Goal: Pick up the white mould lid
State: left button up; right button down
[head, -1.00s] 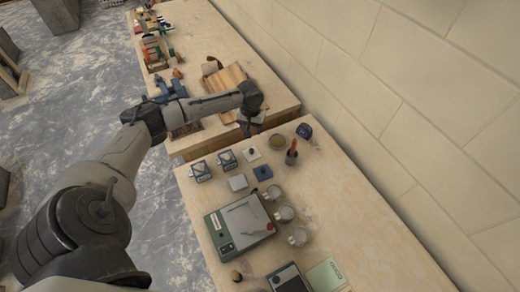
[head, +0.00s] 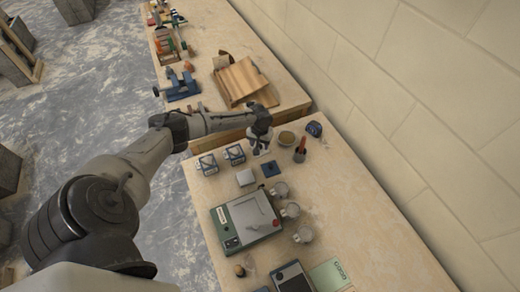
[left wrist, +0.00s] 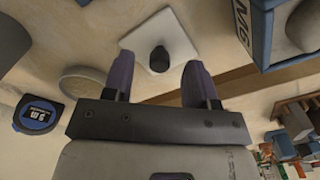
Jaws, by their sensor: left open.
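The white mould lid (left wrist: 181,42) is a flat white square plate with a dark round knob (left wrist: 159,58) in its middle. In the left wrist view it lies just beyond my fingertips, and the knob appears between the two finger lines. My left gripper (left wrist: 158,72) is open and empty; it also shows in the head view (head: 259,147), over the lid's place on the bench, and hides most of the lid there. I cannot tell the exact height of the fingers above the knob. My right gripper is not in view.

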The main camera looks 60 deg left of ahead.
pick_arm(q)
jog(key=shift+f, duration=0.65)
grip_shut()
